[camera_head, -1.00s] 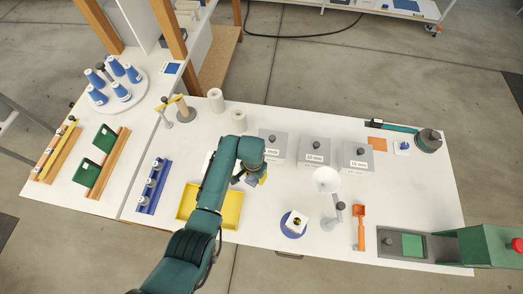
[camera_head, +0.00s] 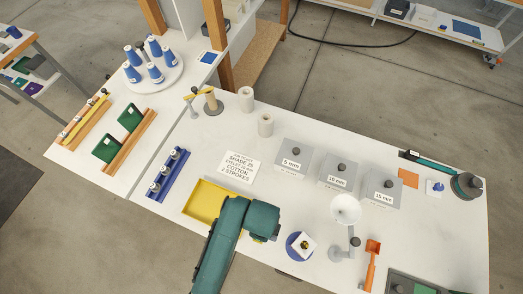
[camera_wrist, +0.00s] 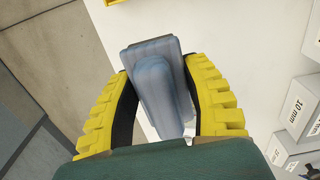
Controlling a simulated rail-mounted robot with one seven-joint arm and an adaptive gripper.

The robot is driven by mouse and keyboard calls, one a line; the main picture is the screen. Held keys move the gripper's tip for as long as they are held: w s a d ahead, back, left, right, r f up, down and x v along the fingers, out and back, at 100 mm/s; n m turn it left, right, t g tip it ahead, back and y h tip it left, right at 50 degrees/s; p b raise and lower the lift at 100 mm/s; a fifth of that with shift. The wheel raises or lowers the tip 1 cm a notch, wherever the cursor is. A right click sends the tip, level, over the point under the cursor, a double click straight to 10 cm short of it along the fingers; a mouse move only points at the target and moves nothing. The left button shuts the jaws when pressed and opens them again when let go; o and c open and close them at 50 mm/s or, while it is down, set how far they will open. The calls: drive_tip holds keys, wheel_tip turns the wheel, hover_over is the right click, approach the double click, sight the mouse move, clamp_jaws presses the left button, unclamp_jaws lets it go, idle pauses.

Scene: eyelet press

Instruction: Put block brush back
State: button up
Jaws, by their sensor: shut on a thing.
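The block brush (camera_wrist: 155,75) shows in the wrist view as a grey-blue block with a rounded raised part. My gripper (camera_wrist: 157,68) has its yellow ridged fingers shut on it, one on each side. Pale tabletop and grey floor show beyond the brush. In the head view my gripper (camera_head: 262,238) is over the front part of the white table, just right of the yellow tray (camera_head: 196,208). There the arm hides the brush and part of the tray. I cannot tell the brush's height above the table.
A blue round plate (camera_head: 291,246) with a white piece lies just right of my gripper. Grey labelled boxes (camera_head: 337,182) stand behind. A printed card (camera_head: 239,168) lies behind the tray.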

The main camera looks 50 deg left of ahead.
drive_tip(key=f, duration=0.7)
drive_tip(key=f+b, duration=0.1)
drive_tip(key=f, duration=0.2)
drive_tip(key=shift+s+d+f, duration=0.15)
drive_tip(key=shift+d+f, duration=0.1)
drive_tip(key=shift+d, duration=0.15)
drive_tip(key=o, duration=1.1)
drive_tip(key=shift+f, duration=0.1)
drive_tip(key=shift+o, duration=0.2)
wheel_tip(320, 180, up, 12)
drive_tip(key=shift+r+p, duration=0.15)
drive_tip(key=shift+p, duration=0.55)
